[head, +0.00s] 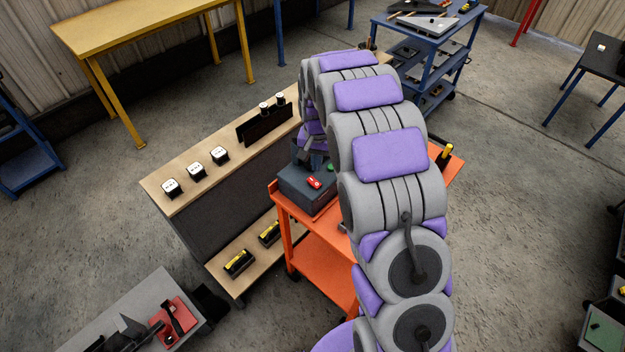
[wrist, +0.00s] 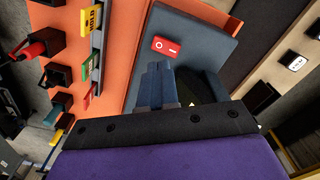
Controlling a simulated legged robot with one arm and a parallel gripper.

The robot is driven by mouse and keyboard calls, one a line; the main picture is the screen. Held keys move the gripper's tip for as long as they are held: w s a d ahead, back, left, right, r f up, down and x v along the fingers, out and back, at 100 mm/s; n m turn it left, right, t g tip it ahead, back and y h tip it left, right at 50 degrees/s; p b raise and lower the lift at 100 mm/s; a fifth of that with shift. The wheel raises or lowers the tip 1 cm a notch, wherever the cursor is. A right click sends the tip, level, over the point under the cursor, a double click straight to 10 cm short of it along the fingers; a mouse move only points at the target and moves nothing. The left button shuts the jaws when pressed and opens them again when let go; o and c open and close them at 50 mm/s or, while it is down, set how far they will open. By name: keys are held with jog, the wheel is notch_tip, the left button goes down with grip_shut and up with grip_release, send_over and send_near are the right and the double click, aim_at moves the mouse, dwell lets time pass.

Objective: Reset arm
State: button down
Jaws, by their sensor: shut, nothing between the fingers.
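My arm reaches forward over an orange cart (head: 315,265) and bends down at its far end. My gripper (wrist: 160,84) shows in the wrist view as dark blue fingers, shut and empty. The head view also shows the switch (head: 314,183) and the box (head: 302,190) on the cart top. There the fingertips are mostly hidden, and I cannot tell whether they touch the box.
A wooden bench (head: 170,205) left of the cart carries several small white-faced devices (head: 220,155). A yellow table (head: 130,30) and a blue cart (head: 425,30) stand behind. A grey bench (head: 140,300) with a red tool is at the lower left. Open floor lies right.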

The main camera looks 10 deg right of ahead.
dwell(0.3)
jog(key=s+r+n, duration=0.1)
jog(key=s+r, duration=0.6)
jog(key=s, duration=0.3)
jog(key=s+r+n, duration=0.1)
jog(key=s+r, duration=0.5)
jog(key=s, duration=0.4)
jog(key=s+r+n+g, duration=0.1)
jog(key=s+r+n, duration=0.1)
jog(key=s, duration=2)
jog(key=shift+n+g, duration=0.4)
